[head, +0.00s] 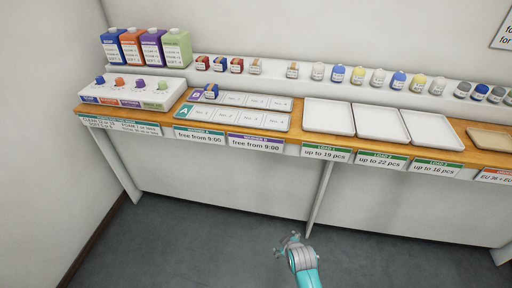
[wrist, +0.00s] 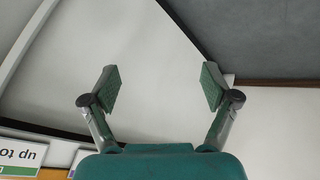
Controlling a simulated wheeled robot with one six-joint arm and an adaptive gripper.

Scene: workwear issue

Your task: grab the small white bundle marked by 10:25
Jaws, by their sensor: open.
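Small bundles stand in a row on the raised back shelf in the head view. Pale or white ones are a bundle (head: 318,72) right of the shelf's middle, another bundle (head: 378,78) farther right and a third bundle (head: 438,86) beyond it. Their labels are too small to read, so I cannot tell which is marked by 10:25. My gripper (head: 291,241) is low in front of the counter, far from the shelf. In the wrist view my gripper (wrist: 160,88) has its two pads wide apart with nothing between them.
Blue, yellow, red and grey bundles share the shelf (head: 270,66). Empty white trays (head: 328,117) lie on the wooden counter (head: 292,133). Numbered boards (head: 232,117) lie left of them, with one blue bundle (head: 211,91) on the rear board. Coloured cartons (head: 153,47) stand at far left. The floor is clear.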

